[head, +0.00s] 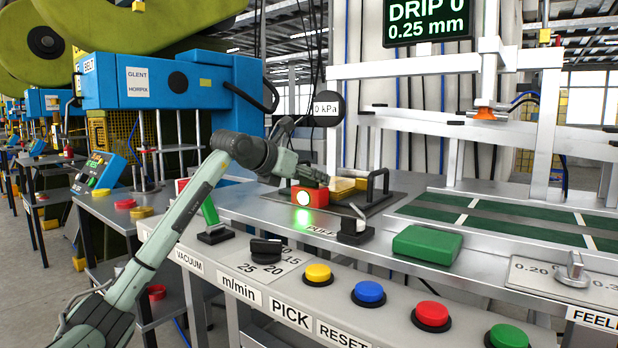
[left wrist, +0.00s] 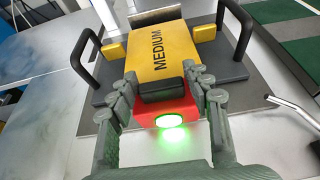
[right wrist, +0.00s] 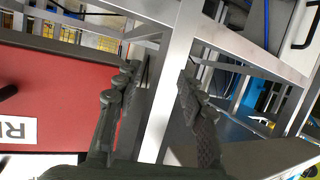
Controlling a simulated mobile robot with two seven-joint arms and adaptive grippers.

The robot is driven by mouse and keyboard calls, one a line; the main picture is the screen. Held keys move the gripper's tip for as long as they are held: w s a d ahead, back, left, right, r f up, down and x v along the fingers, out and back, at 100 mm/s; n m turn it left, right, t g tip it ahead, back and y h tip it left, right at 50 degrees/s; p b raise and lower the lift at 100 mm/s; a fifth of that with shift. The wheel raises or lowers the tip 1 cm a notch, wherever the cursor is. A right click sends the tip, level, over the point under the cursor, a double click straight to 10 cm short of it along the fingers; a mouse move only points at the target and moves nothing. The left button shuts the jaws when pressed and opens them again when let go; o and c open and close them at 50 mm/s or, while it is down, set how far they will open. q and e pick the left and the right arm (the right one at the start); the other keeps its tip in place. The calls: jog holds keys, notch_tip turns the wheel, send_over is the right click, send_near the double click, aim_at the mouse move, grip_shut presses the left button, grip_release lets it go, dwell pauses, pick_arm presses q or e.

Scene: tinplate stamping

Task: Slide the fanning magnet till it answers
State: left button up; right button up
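The fanning magnet is a red block (head: 309,198) with a round lamp glowing green on its near face. In the left wrist view the red block (left wrist: 150,116) sits against the near end of a yellow stack marked MEDIUM (left wrist: 163,50). My left gripper (head: 325,181) is at the block from above. In the left wrist view its fingers (left wrist: 165,88) close on both sides of the block's black grip. The grip's lower part is partly hidden. My right gripper (right wrist: 155,95) is open and empty, its fingers apart before a metal frame; the head view does not show it.
Black handles (left wrist: 235,30) flank the stack on a dark plate (left wrist: 225,72). A green block (head: 427,244) and black-based levers (head: 355,231) stand nearby. Coloured buttons (head: 368,292) line the front panel. A gauge reads 0 kPa (head: 326,109); a screen reads DRIP 0, 0.25 mm (head: 428,20).

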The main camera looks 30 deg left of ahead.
pick_arm(q)
jog(key=shift+o, duration=1)
jog(key=v, duration=1.2)
